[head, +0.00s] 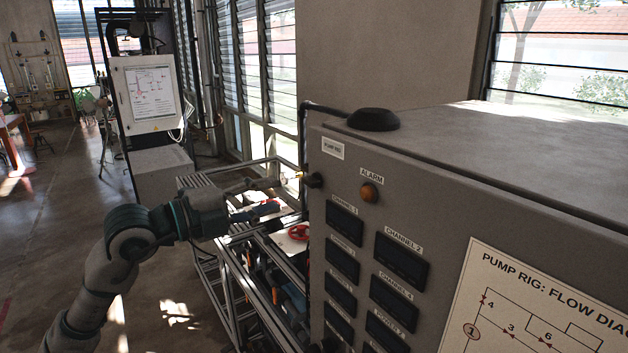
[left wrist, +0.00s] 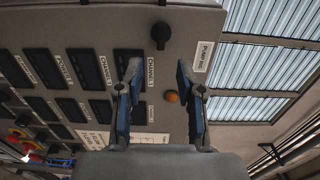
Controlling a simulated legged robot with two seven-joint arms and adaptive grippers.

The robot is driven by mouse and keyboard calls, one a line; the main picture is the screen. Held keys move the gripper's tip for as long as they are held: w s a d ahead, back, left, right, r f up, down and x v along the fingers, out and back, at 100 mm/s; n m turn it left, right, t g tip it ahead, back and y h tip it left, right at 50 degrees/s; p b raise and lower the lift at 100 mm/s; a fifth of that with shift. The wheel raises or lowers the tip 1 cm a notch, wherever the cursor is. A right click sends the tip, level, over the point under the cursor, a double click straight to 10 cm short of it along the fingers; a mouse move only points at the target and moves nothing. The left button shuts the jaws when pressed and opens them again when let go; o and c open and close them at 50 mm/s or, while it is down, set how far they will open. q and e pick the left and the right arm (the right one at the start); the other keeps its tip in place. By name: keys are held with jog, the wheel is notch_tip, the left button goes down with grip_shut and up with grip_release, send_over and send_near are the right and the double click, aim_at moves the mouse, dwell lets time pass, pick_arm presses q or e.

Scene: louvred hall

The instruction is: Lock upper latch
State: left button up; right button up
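The upper latch (head: 312,180) is a black knob near the top left edge of the grey pump rig cabinet (head: 420,160). In the left wrist view the latch (left wrist: 160,35) lies beyond the fingertips, roughly in line with the gap between them. My left gripper (head: 276,196) is just left of the cabinet edge in the head view, with its fingers pointing toward the latch side. In the left wrist view the gripper (left wrist: 158,72) is open, with nothing between its blue-backed fingers. It appears apart from the latch. My right gripper is not in view.
An orange alarm lamp (head: 369,192) and several dark channel displays (head: 344,222) are on the cabinet front. A metal frame (head: 235,290) with a red handwheel (head: 299,232) stands below my left arm. A black dome (head: 374,119) sits on the cabinet top. Open floor lies left.

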aim_at(305, 184)
pick_arm(q)
jog(key=w+d+p, duration=0.2)
jog(key=w, duration=0.1)
jog(key=shift+d+r, duration=0.1)
jog(key=shift+d, duration=0.25)
jog(key=p+x, duration=0.2)
jog(key=x, duration=0.1)
jog(key=shift+w+d, duration=0.1)
jog(key=shift+w, duration=0.05)
jog(key=shift+d, duration=0.25)
jog(key=shift+w+d, duration=0.15)
jog(key=shift+d, duration=0.75)
jog(key=shift+a, duration=0.3)
jog(key=shift+w+a+f, duration=0.15)
jog(key=shift+a+f, duration=0.05)
jog(key=shift+a, duration=0.15)
grip_shut()
jog(key=shift+a, duration=0.1)
